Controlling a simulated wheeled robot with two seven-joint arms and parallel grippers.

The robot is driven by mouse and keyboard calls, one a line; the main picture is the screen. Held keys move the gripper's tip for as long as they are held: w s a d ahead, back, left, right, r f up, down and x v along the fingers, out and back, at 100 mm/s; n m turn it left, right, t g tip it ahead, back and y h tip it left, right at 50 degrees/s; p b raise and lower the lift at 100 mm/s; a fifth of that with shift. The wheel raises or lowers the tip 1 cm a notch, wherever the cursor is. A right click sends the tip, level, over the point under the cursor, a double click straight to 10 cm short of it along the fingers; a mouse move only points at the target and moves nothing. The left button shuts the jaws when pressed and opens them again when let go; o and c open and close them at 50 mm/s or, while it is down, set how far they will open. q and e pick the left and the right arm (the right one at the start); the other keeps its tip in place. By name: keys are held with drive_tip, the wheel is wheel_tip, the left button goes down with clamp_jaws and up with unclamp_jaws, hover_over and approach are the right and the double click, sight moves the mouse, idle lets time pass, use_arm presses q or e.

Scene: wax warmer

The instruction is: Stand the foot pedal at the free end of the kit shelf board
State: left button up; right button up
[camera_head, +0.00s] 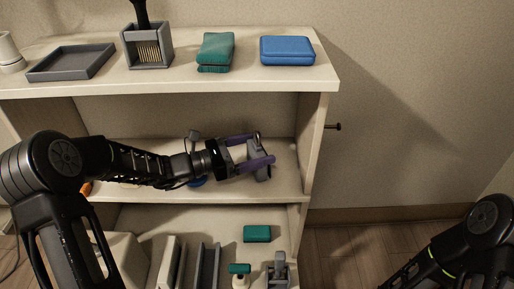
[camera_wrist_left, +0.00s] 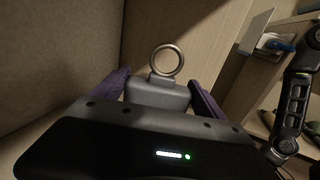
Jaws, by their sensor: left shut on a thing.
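My left gripper (camera_head: 263,150) reaches over the middle shelf board (camera_head: 284,184) from the left. Its purple fingers are shut on a grey piece with a metal ring on top, which I take to be the foot pedal (camera_head: 257,158). In the left wrist view the pedal (camera_wrist_left: 158,92) sits between both fingers, ring upward. It is near the right end of the board, close to the side panel; I cannot tell whether its underside touches the board. Only links of my right arm show at the lower right; its gripper is out of view.
The top board carries a grey tray (camera_head: 70,62), a brush holder (camera_head: 148,50), green cloths (camera_head: 216,50) and a blue case (camera_head: 287,50). Below are a green box (camera_head: 257,233), grey racks (camera_head: 206,265) and a grey clamp-like item (camera_head: 278,270).

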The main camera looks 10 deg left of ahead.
use_arm(q)
drive_tip(key=shift+f, duration=0.1)
idle(0.3)
drive_tip(key=o, duration=1.5)
drive_tip(key=shift+s+a, duration=0.1)
drive_tip(key=shift+p+v, duration=1.25)
drive_tip(key=shift+v, duration=2.65)
